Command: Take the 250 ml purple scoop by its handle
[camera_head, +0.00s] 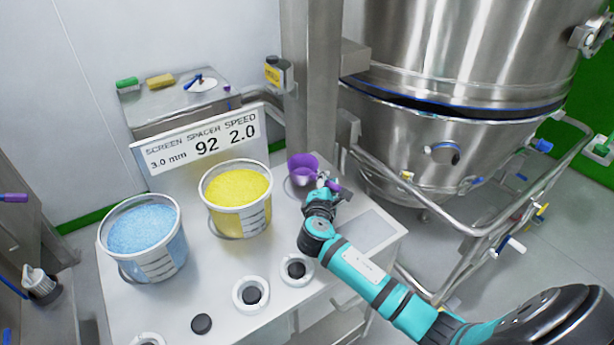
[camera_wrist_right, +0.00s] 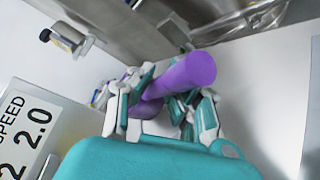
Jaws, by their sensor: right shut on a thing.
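The purple scoop (camera_head: 302,164) is at the back right of the white table, its cup to the left of my right gripper (camera_head: 326,185). In the right wrist view its purple handle (camera_wrist_right: 190,72) passes between the fingers of my right gripper (camera_wrist_right: 165,105), which are shut on it. The handle's end sticks out past the fingers towards the upper right. Most of the cup is hidden behind the fingers in that view. I cannot tell whether the scoop touches the table. My left gripper is not in view.
A bucket of yellow granules (camera_head: 239,198) and a bucket of blue granules (camera_head: 146,238) stand left of the scoop. A sign (camera_head: 195,140) stands behind them. White rings (camera_head: 251,294) lie at the front. A large steel vessel (camera_head: 450,70) with rails stands to the right.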

